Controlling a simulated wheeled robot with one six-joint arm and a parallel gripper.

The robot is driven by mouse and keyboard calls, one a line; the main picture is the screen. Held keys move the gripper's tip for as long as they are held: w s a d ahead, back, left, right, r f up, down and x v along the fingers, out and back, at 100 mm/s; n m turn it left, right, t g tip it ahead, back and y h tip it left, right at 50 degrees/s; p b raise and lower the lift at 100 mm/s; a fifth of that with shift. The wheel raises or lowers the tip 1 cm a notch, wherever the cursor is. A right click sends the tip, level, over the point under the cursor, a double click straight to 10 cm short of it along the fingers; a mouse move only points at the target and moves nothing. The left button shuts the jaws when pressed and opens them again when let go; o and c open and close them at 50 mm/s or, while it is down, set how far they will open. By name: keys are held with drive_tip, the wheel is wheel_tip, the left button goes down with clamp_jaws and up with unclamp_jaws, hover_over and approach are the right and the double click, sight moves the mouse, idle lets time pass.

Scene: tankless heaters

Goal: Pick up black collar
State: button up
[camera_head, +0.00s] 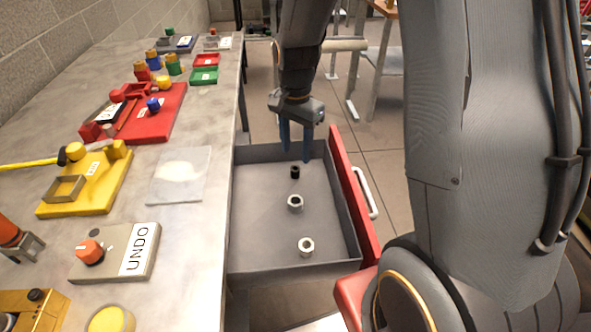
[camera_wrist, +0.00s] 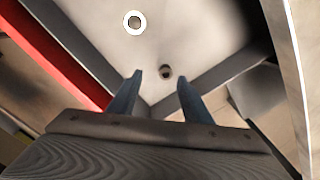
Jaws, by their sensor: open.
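The black collar (camera_head: 295,172) is a small dark ring standing on the floor of the open grey drawer (camera_head: 265,225), toward its far end. My gripper's two fingers also show in the wrist view (camera_wrist: 160,77).
Two light metal collars stand nearer in the drawer, one in the middle (camera_head: 295,203) and one near the front (camera_head: 306,246). Drawer walls surround them, with a red front (camera_head: 350,190) and a handle (camera_head: 366,193). The workbench (camera_head: 195,130) on the left holds several coloured fixtures.

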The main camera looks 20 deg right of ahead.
sight(295, 169)
drive_tip(key=shift+w+f+m, duration=0.35)
drive_tip(key=shift+w+m, duration=0.15)
drive_tip(key=shift+w, duration=0.1)
drive_tip(key=shift+f, duration=0.35)
drive_tip(key=shift+w+d+f+p, duration=0.15)
drive_tip(key=shift+f+p, duration=0.3)
drive_tip(key=shift+f, duration=1.35)
drive_tip(key=shift+w+d+f+p, duration=0.1)
drive_tip(key=shift+w+f+p, duration=0.25)
drive_tip(key=shift+f, duration=1.4)
drive_tip(key=shift+s, duration=0.1)
clamp_jaws()
drive_tip(key=shift+r, duration=0.1)
